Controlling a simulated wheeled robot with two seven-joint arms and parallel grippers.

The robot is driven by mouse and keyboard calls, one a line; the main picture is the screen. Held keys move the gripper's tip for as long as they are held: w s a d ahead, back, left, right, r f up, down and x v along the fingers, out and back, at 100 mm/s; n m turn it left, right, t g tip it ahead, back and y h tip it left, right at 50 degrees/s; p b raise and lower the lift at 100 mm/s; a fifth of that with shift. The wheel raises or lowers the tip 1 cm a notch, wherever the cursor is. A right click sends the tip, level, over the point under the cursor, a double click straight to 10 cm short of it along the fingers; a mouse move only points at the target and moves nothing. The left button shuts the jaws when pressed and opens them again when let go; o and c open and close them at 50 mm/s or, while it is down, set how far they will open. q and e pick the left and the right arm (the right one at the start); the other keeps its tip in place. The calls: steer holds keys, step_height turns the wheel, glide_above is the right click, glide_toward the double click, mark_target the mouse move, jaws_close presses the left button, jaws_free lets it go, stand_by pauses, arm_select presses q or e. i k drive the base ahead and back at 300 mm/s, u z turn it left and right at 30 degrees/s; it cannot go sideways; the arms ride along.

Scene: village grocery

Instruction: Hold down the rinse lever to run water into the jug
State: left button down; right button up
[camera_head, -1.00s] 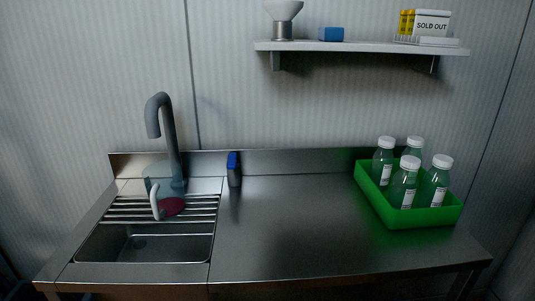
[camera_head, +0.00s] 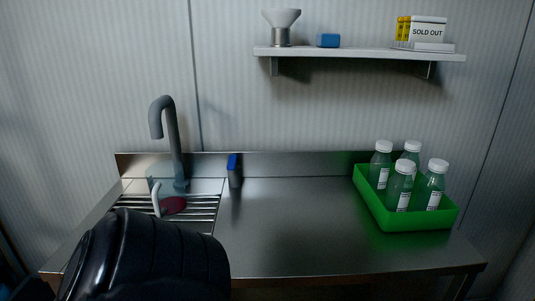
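A clear jug (camera_head: 163,190) with a pale handle stands on the slatted drain rack (camera_head: 206,204) under the spout of the tall grey tap (camera_head: 170,135). A dark red disc (camera_head: 174,205) shows at the jug's base. A small upright piece with a blue top (camera_head: 233,166) stands right of the tap against the backsplash; I cannot tell if it is the rinse lever. A black link of my arm covers the sink basin at lower left. Neither gripper's fingers show in the head view. I cannot make out water in the jug.
A green crate (camera_head: 408,219) with several white-capped bottles (camera_head: 401,185) stands on the right of the steel counter (camera_head: 295,225). The counter's middle is clear. A wall shelf (camera_head: 360,54) above holds a white funnel-topped item (camera_head: 281,25), a blue box (camera_head: 328,40) and a "SOLD OUT" sign (camera_head: 428,31).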

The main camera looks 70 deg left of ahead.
mark_target(232, 159)
steer(key=k, duration=0.45)
steer(key=u, duration=1.15)
